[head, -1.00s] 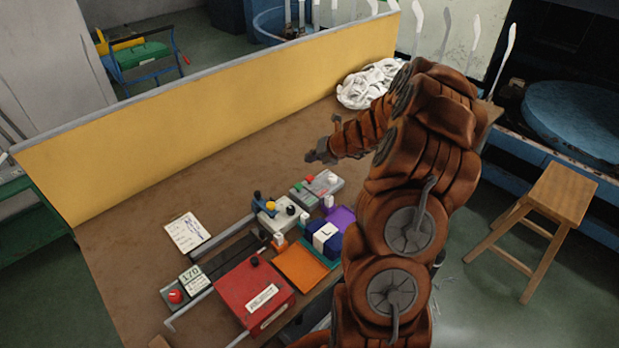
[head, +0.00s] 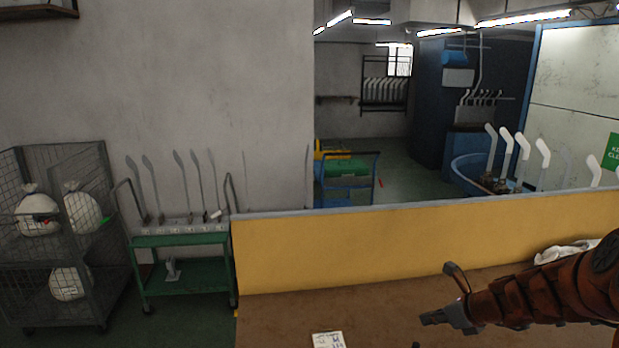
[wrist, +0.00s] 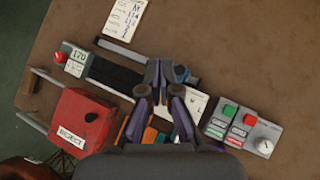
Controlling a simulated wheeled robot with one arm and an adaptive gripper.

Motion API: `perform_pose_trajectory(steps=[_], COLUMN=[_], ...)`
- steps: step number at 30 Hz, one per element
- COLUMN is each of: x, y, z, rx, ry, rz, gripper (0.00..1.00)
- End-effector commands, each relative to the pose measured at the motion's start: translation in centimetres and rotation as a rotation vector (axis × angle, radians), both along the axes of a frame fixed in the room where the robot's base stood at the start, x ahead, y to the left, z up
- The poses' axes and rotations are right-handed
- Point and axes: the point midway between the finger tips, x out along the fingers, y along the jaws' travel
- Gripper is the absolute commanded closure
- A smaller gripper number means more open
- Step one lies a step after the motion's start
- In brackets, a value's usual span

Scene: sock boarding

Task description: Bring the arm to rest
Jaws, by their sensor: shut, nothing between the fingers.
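My gripper (head: 447,318) is at the lower right of the head view, above the brown table (head: 262,322). My orange-brown arm reaches in from the right edge. In the wrist view my gripper (wrist: 163,80) points down over the table, with its fingertips close together and nothing between them. Beneath or behind it are the small items on the table, partly hidden by the fingers.
In the wrist view, a red box (wrist: 84,120) stands left of the fingers and a control box (wrist: 262,138) right. A yellow partition (head: 370,240) borders the table. A green cart (head: 185,265) and wire cage (head: 65,230) stand at the left. White cloth (head: 560,252) lies right.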

Motion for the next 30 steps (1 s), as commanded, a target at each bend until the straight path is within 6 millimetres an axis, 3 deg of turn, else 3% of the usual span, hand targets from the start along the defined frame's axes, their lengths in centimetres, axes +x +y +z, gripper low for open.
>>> perform_pose_trajectory(steps=[1,6,15,21,30], x=[-0.9,-4.7,-12.8,-18.8,-27.6], y=[1.9,7.1,13.2,15.0,14.6], z=[0.9,2.5,4.0,4.5,4.7], rx=[-0.044,-0.186,-0.412,-0.536,-0.678], ry=[-0.024,-0.093,-0.209,-0.274,-0.340], rz=[0.097,0.419,0.978,1.339,1.867], gripper=[1.00,1.00,1.00,1.00,1.00])
